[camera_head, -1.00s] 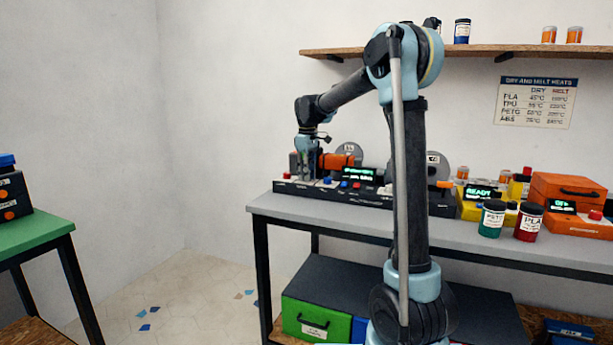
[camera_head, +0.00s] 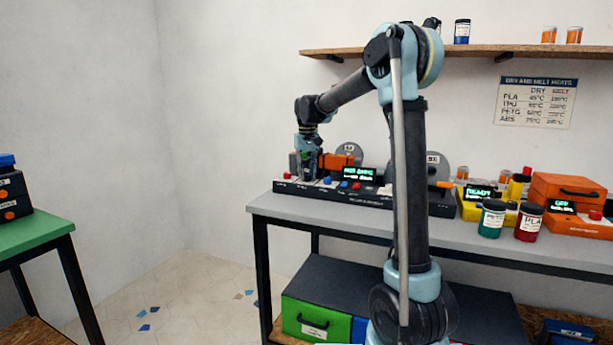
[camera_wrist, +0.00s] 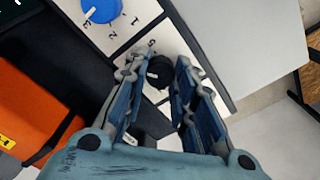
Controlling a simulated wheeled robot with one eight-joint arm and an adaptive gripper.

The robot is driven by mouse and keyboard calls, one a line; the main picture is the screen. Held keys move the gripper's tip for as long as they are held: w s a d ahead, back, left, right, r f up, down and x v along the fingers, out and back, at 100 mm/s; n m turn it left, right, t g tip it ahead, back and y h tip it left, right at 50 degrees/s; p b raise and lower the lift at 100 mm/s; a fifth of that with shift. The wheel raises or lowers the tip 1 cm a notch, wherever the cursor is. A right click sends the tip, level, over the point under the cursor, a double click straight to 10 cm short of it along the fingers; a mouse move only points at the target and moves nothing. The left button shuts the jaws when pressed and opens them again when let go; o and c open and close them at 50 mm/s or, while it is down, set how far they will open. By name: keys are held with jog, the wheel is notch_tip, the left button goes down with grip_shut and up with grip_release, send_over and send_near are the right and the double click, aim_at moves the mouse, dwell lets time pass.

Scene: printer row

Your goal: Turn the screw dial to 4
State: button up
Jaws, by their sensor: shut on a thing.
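A black dial (camera_wrist: 160,72) sits on a white panel in the wrist view, with a printed digit, perhaps 5, beside it. Its pointer is hard to make out and its label is not readable. My gripper (camera_wrist: 157,80) has its two fingers on either side of this dial, shut on it. A blue dial (camera_wrist: 101,9) with the digits 1, 2 and 3 is on the neighbouring panel. In the head view my gripper (camera_head: 309,174) reaches down to the left part of the long dark machine (camera_head: 390,200), hiding the dial there.
The machine's lit display (camera_head: 360,174) stands behind its controls. An orange part (camera_wrist: 32,100) lies left of my fingers. Jars (camera_head: 491,219) and an orange box (camera_head: 568,190) stand farther right on the bench. A shelf (camera_head: 480,50) hangs above.

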jog(key=shift+w+m, duration=0.15)
jog(key=shift+m, duration=0.15)
jog(key=o, duration=1.1)
jog(key=shift+r, duration=0.1)
notch_tip(320, 180, up, 12)
jog(key=shift+f, duration=0.15)
